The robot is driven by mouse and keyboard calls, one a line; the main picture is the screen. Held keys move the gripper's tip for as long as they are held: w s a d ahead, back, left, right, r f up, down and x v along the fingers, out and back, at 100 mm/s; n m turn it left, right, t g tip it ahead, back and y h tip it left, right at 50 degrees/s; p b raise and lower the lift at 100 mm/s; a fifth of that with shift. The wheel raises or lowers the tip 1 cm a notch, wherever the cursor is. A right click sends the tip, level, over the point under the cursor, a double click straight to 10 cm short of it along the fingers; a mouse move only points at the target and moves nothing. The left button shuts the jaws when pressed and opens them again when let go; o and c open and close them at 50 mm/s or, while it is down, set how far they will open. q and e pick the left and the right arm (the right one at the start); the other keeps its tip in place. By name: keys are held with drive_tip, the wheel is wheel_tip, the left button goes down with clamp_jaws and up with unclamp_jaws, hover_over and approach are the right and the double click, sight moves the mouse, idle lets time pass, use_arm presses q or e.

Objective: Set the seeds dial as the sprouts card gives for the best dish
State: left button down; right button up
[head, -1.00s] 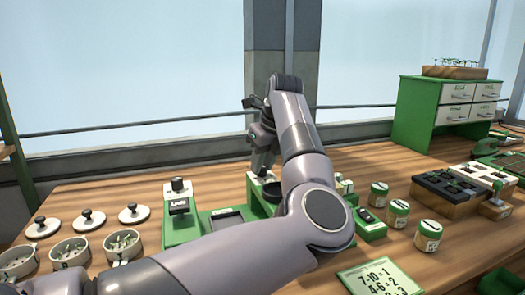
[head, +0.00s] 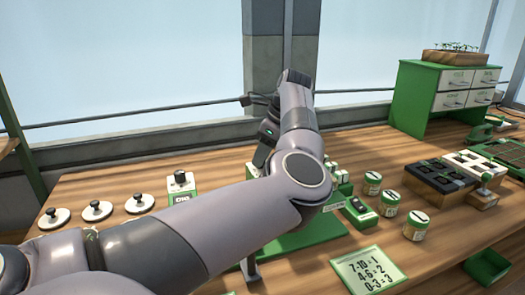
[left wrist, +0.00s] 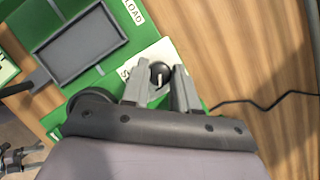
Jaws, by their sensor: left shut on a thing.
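In the left wrist view a round black dial knob (left wrist: 160,71) with a pale pointer sits on a white plate on the green seeder (left wrist: 103,78). The plate's lettering is mostly covered; only an "S" shows. My left gripper (left wrist: 161,82) has its two grey fingers on either side of the knob, shut on it. In the head view the left arm hides the dial and fingertips. A green-edged card (head: 369,270) lies at the front, reading "7-10 = 1, 4-6 = 2, 0-3 = 3". My right gripper is not in view.
Several jars (head: 389,203), black and white trays (head: 440,175) and a drawer cabinet (head: 444,95) are at the right.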

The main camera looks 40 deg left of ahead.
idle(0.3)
use_arm(q)
drive_tip(key=c, duration=0.9)
unclamp_jaws()
drive_tip(key=shift+o, duration=0.2)
drive_tip(key=v, duration=0.7)
